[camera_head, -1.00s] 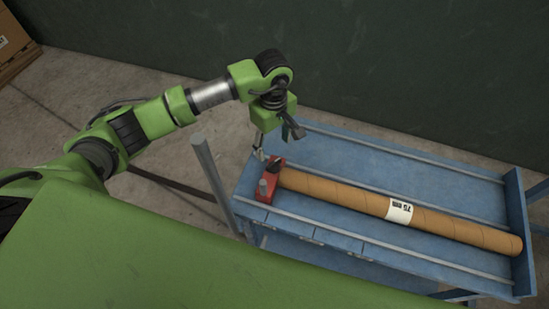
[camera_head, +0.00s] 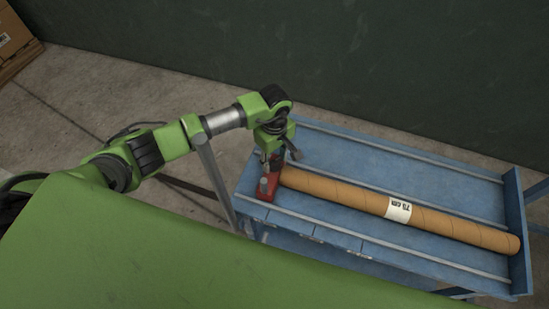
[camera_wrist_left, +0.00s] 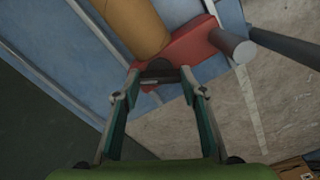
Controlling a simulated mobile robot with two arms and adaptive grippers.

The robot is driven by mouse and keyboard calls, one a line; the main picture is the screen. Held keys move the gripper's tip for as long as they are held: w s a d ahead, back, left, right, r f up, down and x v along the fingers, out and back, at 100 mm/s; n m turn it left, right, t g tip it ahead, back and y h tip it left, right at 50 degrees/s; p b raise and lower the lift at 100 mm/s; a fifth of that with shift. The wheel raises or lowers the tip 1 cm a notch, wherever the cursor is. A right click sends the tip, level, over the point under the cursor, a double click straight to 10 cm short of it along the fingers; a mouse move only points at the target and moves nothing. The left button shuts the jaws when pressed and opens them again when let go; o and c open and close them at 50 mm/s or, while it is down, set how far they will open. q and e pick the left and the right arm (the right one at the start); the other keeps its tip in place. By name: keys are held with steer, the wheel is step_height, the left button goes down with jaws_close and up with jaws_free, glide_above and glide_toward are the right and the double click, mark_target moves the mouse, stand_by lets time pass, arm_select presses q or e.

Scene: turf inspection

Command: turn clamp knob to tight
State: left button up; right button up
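The red clamp (camera_head: 265,190) sits at the left end of the blue bench, at the end of a long brown cardboard tube. In the left wrist view the red clamp (camera_wrist_left: 190,47) has a dark knob (camera_wrist_left: 158,68) on the side facing me and a grey cylinder (camera_wrist_left: 232,44) at one end. My left gripper (camera_head: 268,164) is over the clamp and partly hides it. In the left wrist view my left gripper (camera_wrist_left: 161,82) has its two fingers apart, with the knob just beyond and between the tips. I cannot tell whether they touch it. My right gripper is out of view.
The cardboard tube (camera_head: 345,195) with a white label lies along the blue bench (camera_head: 400,165), between metal rails. A grey post (camera_head: 216,182) stands left of the bench. A dark wall is behind. A cardboard box (camera_head: 14,40) is at the far left.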

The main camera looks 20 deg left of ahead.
arm_select(q)
steer(key=shift+c, duration=0.3)
steer(key=n+b, duration=0.2)
steer(key=n, duration=0.2)
steer(key=shift+f+n, duration=0.1)
steer(key=shift+n, duration=0.3)
steer(key=n+b, duration=0.1)
steer(key=n, duration=0.2)
steer(key=shift+n+b, duration=0.3)
steer(key=shift+n, duration=0.1)
steer(key=n+b, duration=0.1)
steer(key=n, duration=0.2)
steer(key=shift+n, duration=0.3)
steer(key=n, duration=0.2)
steer(key=shift+n, duration=0.3)
steer(key=n, duration=0.3)
steer(key=shift+n+b, duration=0.3)
steer(key=shift+b, duration=0.1)
steer(key=n, duration=0.5)
steer(key=shift+n, duration=0.4)
